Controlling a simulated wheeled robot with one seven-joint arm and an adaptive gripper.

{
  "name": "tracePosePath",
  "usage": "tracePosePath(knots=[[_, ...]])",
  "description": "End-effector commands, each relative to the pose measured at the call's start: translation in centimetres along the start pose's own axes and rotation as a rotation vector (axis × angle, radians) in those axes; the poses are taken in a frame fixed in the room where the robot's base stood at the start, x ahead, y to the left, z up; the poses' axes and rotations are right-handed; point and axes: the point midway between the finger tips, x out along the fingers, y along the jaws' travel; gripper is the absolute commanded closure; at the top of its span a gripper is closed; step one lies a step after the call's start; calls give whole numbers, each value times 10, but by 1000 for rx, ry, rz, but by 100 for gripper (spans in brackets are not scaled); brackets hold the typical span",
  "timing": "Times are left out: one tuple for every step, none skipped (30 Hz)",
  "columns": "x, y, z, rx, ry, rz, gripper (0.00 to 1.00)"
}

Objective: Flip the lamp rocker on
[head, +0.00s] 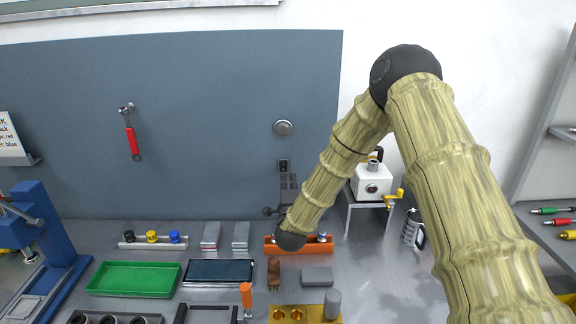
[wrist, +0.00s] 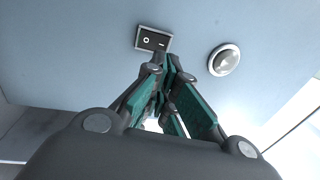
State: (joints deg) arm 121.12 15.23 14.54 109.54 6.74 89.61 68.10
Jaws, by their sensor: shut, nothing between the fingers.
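The lamp rocker (wrist: 153,39) is a small dark switch in a light frame on the blue-grey wall panel, marked with a circle and a dash. It also shows in the head view (head: 284,165). Which side is pressed in is too small to tell. My gripper (wrist: 164,56) has its teal-padded fingers shut and empty, with the tips at the rocker's lower edge in the wrist view. I cannot tell whether they touch it. In the head view my gripper (head: 288,180) is just below the rocker, partly hidden by my arm.
A round metal-rimmed disc (head: 283,128) is on the panel above the rocker; it also shows in the wrist view (wrist: 224,60). Below are an orange holder (head: 318,247), a green tray (head: 133,279) and a white box (head: 371,184).

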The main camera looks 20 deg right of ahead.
Motion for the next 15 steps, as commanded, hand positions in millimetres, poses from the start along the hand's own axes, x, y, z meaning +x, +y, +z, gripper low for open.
tracePosePath(knots=[[9, -4, 0, 0, 0, -2, 100], [14, -4, 0, 0, 1, -3, 100], [20, -4, 0, 0, 0, -1, 100], [25, -4, 0, 0, 0, -1, 100], [29, -4, 0, 0, 0, -1, 100], [35, -4, 0, -1, 1, -2, 100], [38, -4, 0, -1, 0, -1, 100], [41, -4, 0, -1, 0, -1, 100], [46, -3, 0, -1, 0, -1, 100], [48, -3, 0, -1, 0, -1, 100], [50, -2, 0, -1, 0, -1, 100], [53, -2, 0, 0, 0, 0, 100], [55, -2, 0, 0, 0, -1, 100], [57, -2, 0, 0, 0, 0, 100], [58, -1, 0, 1, 0, 0, 100]])
